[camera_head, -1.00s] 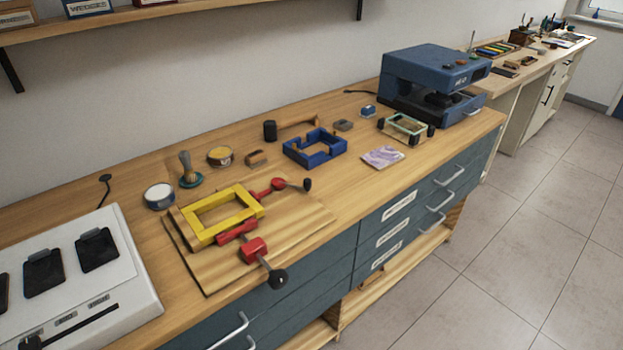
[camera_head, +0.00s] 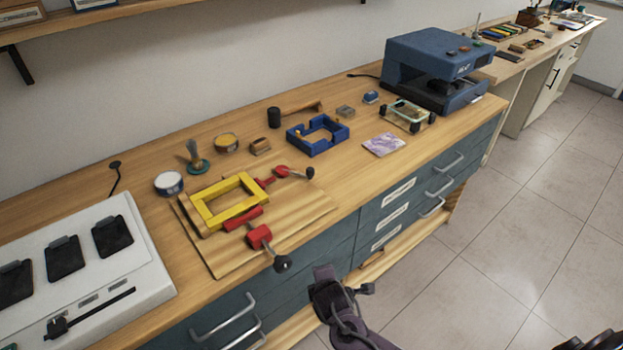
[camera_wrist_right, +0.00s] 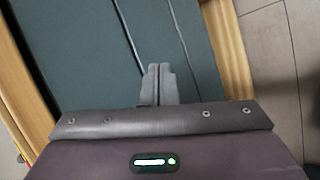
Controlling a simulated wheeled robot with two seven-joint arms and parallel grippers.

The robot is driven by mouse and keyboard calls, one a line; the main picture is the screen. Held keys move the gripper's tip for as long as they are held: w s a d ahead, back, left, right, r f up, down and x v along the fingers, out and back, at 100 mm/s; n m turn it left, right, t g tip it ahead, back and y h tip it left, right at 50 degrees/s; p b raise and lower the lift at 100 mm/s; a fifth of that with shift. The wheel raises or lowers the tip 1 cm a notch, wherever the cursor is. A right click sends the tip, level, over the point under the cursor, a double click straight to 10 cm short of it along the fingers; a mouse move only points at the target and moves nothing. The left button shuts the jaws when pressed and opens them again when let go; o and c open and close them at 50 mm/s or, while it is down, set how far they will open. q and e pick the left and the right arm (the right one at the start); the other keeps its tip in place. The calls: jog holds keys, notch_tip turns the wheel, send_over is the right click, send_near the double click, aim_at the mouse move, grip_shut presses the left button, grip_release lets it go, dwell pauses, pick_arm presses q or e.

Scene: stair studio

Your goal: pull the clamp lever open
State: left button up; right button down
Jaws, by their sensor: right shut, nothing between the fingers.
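A yellow rectangular frame (camera_head: 197,208) lies on a wooden board (camera_head: 308,212) on the bench in the head view. Two red clamps are at its edges. The front clamp (camera_head: 259,236) has a metal lever ending in a black knob (camera_head: 283,263) that sticks out over the bench's front edge. The back clamp (camera_head: 281,171) has a similar black knob (camera_head: 309,173). My right gripper (camera_head: 322,270) is shut and empty, in front of the drawers and to the right of the front knob, apart from it. It also shows in the right wrist view (camera_wrist_right: 160,68), facing drawer fronts. My left gripper is out of view.
A white box with black pads (camera_head: 148,285) stands at the left. A blue frame (camera_head: 318,146), a hammer (camera_head: 274,117), round tins (camera_head: 169,184) and a blue machine (camera_head: 440,55) stand along the bench. Drawer handles (camera_head: 222,318) project from the front. Floor at right is clear.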

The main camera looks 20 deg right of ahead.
aim_at(311, 175)
jog(key=w+a+r+n+t+p, duration=0.1)
jog(key=a+r+n, duration=0.15)
jog(key=r, duration=0.45)
jog(key=a+r+n+t, duration=0.1)
jog(key=a+r+n, duration=0.15)
jog(key=r, duration=0.55)
jog(key=w+d+r+n+t+h, duration=0.1)
jog(key=w+d+r+n+t, duration=0.2)
jog(key=n, duration=0.8)
notch_tip(311, 175, up, 3)
jog(key=shift+w+d+r+t+h, duration=0.15)
jog(key=shift+w+d+t+h, duration=0.15)
jog(key=shift+w+d, duration=0.65)
jog(key=shift+w+a, duration=0.1)
jog(key=shift+w, duration=0.05)
jog(key=x, duration=0.4)
jog(key=p+x, duration=0.1)
jog(key=x, duration=0.4)
jog(key=r+x, duration=0.1)
jog(key=x, duration=0.3)
jog(key=shift+w+f, duration=0.1)
jog(key=shift+w, duration=0.45)
